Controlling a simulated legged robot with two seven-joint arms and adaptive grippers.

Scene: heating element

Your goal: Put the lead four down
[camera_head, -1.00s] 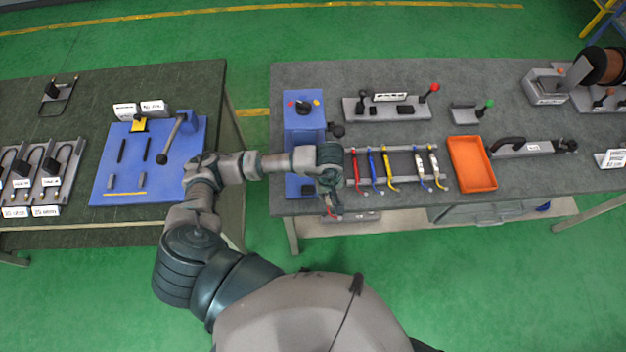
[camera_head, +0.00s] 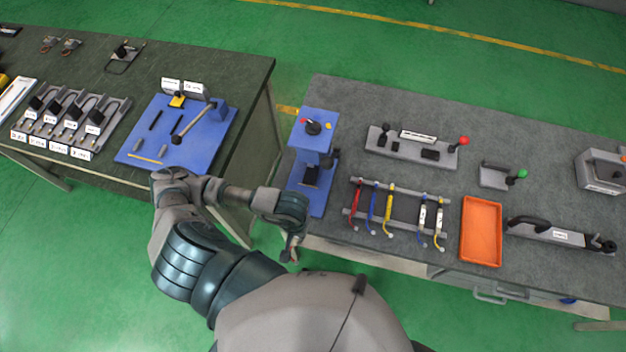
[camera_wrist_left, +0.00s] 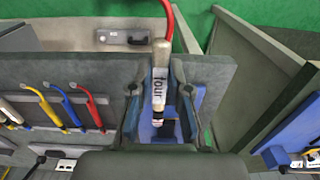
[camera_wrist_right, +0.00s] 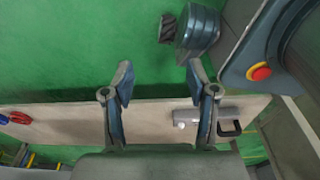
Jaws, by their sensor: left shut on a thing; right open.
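My left gripper (camera_wrist_left: 158,90) is shut on lead four (camera_wrist_left: 160,78), a pale handle labelled "four" with a red cable at its upper end. The lead stands upright between the fingers in the left wrist view. In the head view my left gripper (camera_head: 290,248) hangs just off the front left corner of the grey table; the lead is hard to make out there. Red, blue, yellow and white leads hang on a rack (camera_head: 405,203) to its right. My right gripper (camera_wrist_right: 160,78) is open and empty in the right wrist view, out of sight in the head view.
A blue stand (camera_head: 312,155) with a knob is at the grey table's left end. An orange tray (camera_head: 481,231) lies right of the rack. The dark table (camera_head: 220,75) at left holds a blue board (camera_head: 150,145) with a lever. A floor gap separates the tables.

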